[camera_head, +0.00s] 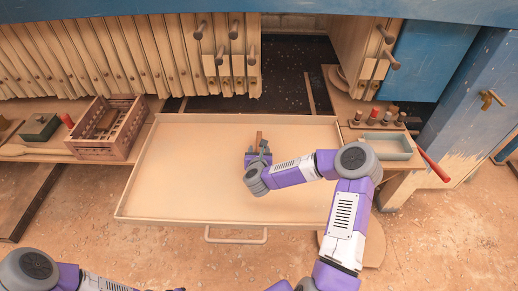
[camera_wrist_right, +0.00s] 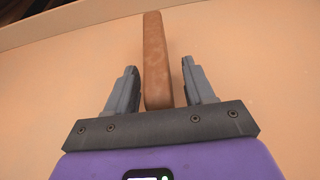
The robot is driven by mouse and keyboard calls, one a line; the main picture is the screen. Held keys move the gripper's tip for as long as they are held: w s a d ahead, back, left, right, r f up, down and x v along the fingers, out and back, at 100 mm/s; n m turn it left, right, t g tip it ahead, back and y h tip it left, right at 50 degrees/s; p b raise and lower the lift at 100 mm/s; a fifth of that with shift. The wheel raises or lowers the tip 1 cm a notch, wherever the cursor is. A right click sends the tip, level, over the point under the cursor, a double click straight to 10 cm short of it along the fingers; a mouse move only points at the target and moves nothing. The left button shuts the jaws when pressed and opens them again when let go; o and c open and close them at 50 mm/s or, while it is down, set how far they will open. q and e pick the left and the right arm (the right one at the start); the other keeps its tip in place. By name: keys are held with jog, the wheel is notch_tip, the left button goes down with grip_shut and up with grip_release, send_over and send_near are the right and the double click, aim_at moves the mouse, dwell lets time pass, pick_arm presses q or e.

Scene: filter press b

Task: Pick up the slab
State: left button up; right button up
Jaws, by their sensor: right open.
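The slab (camera_wrist_right: 155,60) is a narrow brown block. In the right wrist view it stands between the two open grey fingers of my right gripper (camera_wrist_right: 160,85), with a gap on each side and its far end reaching past the fingertips. In the head view the slab (camera_head: 259,136) shows as a small brown piece in the wide shallow tray (camera_head: 180,190), just beyond my right gripper (camera_head: 259,150). The gripper hides its near part in the head view. My left arm shows at the bottom left, but its gripper is not in view.
A wooden crate (camera_head: 130,118) stands left of the tray. A small pale-blue tray (camera_head: 385,146) and several small bottles (camera_head: 385,116) stand on the right shelf, with a red-handled tool (camera_head: 433,166) at its edge. Upright filter plates (camera_head: 100,55) line the back. Most of the tray is bare.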

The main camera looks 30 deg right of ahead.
jog(key=shift+w+d+f, duration=0.15)
jog(key=shift+w+d, duration=0.1)
jog(key=shift+w, duration=0.1)
grip_shut()
